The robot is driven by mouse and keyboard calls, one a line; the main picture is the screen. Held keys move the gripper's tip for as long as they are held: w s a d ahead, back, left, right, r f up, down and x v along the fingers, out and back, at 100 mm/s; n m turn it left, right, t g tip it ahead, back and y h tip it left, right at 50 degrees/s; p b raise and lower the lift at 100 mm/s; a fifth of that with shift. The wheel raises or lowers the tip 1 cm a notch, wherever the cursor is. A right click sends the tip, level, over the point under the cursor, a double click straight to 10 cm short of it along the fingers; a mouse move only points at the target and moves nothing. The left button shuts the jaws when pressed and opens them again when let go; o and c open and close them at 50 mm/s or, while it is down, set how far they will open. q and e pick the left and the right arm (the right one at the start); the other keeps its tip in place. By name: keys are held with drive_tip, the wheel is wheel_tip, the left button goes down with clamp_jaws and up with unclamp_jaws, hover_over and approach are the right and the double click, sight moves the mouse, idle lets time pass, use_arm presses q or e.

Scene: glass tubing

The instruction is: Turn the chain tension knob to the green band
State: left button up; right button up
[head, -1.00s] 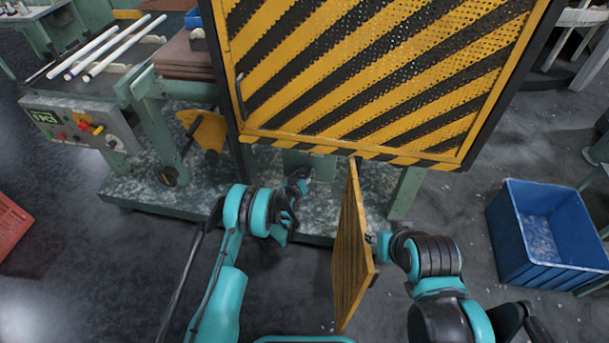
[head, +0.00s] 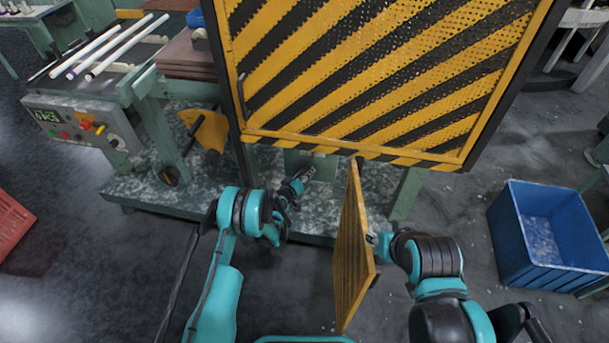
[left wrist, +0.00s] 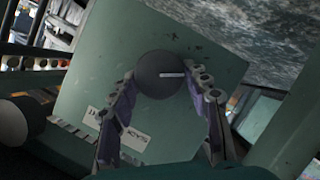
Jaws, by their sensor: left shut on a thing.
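The chain tension knob (left wrist: 158,76) is dark and round with a white pointer line that points right in the left wrist view. It sits on a green plate (left wrist: 215,58). My left gripper (left wrist: 165,88) has one finger on each side of the knob and is shut on it. In the head view my left gripper (head: 301,178) reaches under the striped guard, where the knob is not clear. I cannot make out a green band on the plate. My right gripper (head: 377,240) is at the edge of a small yellow flap (head: 354,250); its jaws are mostly hidden.
A large black-and-yellow striped guard (head: 370,75) hangs above my grippers. The yellow flap stands open between my arms. A control panel (head: 82,124) and white tubes (head: 103,45) are at the left. A blue bin (head: 545,240) stands on the floor at right.

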sight(308, 153)
use_arm(q)
drive_tip(key=shift+w+r, duration=0.1)
drive_tip(key=o, duration=1.2)
drive_tip(key=shift+c, duration=0.2)
wheel_tip(308, 153, up, 10)
drive_tip(key=shift+f, duration=0.1)
